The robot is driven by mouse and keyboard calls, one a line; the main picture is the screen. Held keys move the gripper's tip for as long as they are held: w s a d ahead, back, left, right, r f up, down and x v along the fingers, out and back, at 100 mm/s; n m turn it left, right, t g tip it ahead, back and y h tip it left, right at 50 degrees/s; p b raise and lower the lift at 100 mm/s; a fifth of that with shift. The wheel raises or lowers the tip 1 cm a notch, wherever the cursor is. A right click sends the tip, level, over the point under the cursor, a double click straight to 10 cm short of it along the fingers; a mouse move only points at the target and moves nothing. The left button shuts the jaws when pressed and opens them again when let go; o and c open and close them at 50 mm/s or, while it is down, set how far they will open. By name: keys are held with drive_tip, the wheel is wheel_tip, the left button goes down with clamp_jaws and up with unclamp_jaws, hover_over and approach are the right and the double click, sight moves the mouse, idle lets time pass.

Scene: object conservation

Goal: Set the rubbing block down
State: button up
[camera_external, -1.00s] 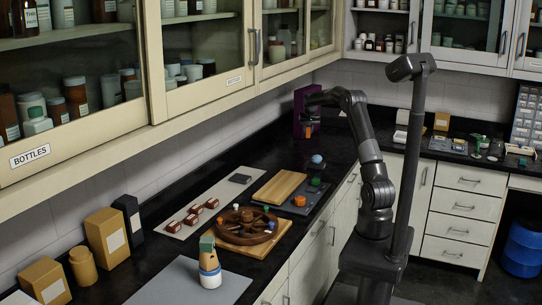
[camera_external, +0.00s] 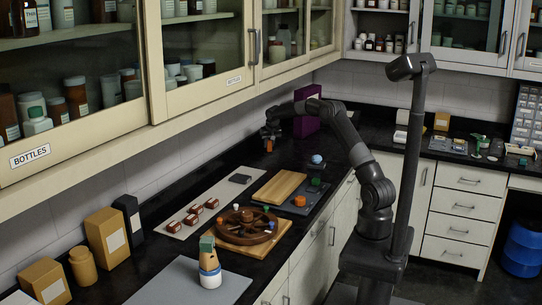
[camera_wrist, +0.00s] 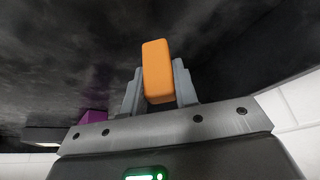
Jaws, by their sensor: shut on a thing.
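My gripper (camera_external: 269,138) is shut on the rubbing block, an orange rounded block that shows small below the jaws in the external view (camera_external: 269,146). In the wrist view the block (camera_wrist: 157,70) stands between the two grey fingers and sticks out beyond their tips. The gripper is over the black counter (camera_external: 235,160), near the back wall and behind the grey-white strip. I cannot tell whether the block touches the counter.
A purple box (camera_external: 307,118) stands to the right of the gripper, close to my arm. A white strip (camera_external: 217,192) with a dark pad (camera_external: 240,179) and a wooden board (camera_external: 279,187) lie nearer the camera. Glass-fronted cabinets (camera_external: 210,60) hang above.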

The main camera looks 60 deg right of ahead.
sight(268, 150)
drive_tip(key=shift+w+a+f, duration=0.15)
drive_tip(key=shift+w+f, duration=0.15)
drive_tip(key=shift+f, duration=1.85)
drive_tip(key=shift+f, duration=0.1)
drive_tip(key=o, duration=1)
drive_tip(key=shift+c, duration=0.2)
drive_tip(key=v, duration=1.2)
